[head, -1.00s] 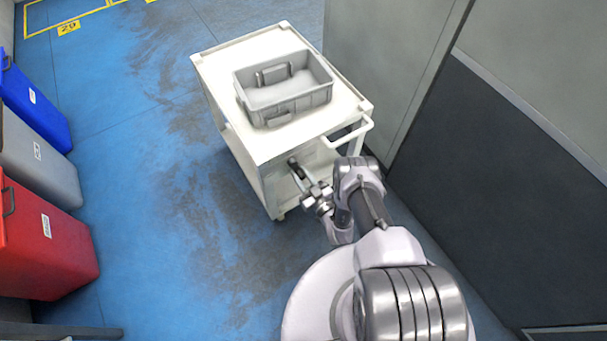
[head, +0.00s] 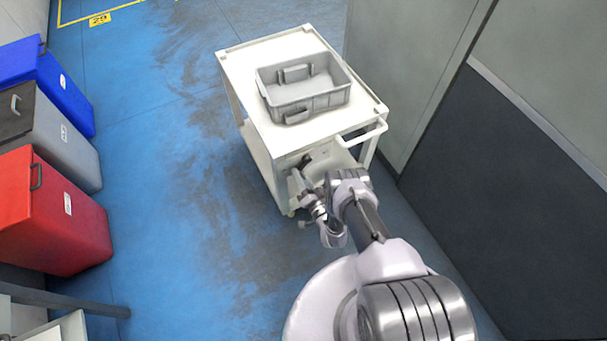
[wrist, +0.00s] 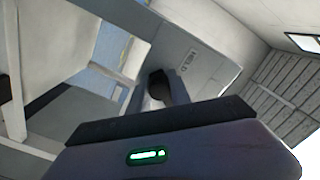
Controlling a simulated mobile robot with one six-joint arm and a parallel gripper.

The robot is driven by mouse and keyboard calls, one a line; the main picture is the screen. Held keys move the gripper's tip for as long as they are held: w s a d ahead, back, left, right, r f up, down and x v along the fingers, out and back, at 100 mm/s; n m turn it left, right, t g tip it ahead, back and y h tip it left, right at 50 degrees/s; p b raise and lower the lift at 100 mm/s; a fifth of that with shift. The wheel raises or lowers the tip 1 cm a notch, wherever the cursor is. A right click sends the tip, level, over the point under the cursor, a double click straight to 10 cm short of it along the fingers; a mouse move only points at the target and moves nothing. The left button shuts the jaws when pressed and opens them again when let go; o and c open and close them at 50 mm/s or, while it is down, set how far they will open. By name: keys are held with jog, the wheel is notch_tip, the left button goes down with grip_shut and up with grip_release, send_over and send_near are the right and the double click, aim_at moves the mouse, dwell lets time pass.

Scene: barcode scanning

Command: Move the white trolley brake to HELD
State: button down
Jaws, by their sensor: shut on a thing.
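The white trolley (head: 262,115) stands ahead of me on the blue floor, its near end panel facing my arm. The brake's dark pivot (head: 306,160) shows high on that panel. My gripper (head: 300,181) is at the panel, just below and left of the pivot. In the wrist view, a dark rounded end of the brake lever (wrist: 160,85) sits between the two fingers, which are shut on it. A label reading HELD (wrist: 193,62) is on the panel just beyond and right of the fingers. Most of the lever is hidden by my gripper, so its exact setting cannot be told.
A grey crate (head: 308,104) sits on the trolley's top. The trolley's push handle (head: 372,133) juts out right of the brake. Blue (head: 52,80), grey (head: 70,135) and red (head: 65,225) bins stand at left. A grey wall (head: 470,160) rises close at right.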

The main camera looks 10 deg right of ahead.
jog(key=shift+s+a+m, duration=0.25)
jog(key=shift+a+m, duration=0.15)
jog(key=shift+m, duration=0.4)
jog(key=shift+a+r, duration=0.1)
jog(key=shift+a, duration=0.15)
jog(key=c, duration=1.2)
grip_release()
jog(key=shift+d, duration=0.1)
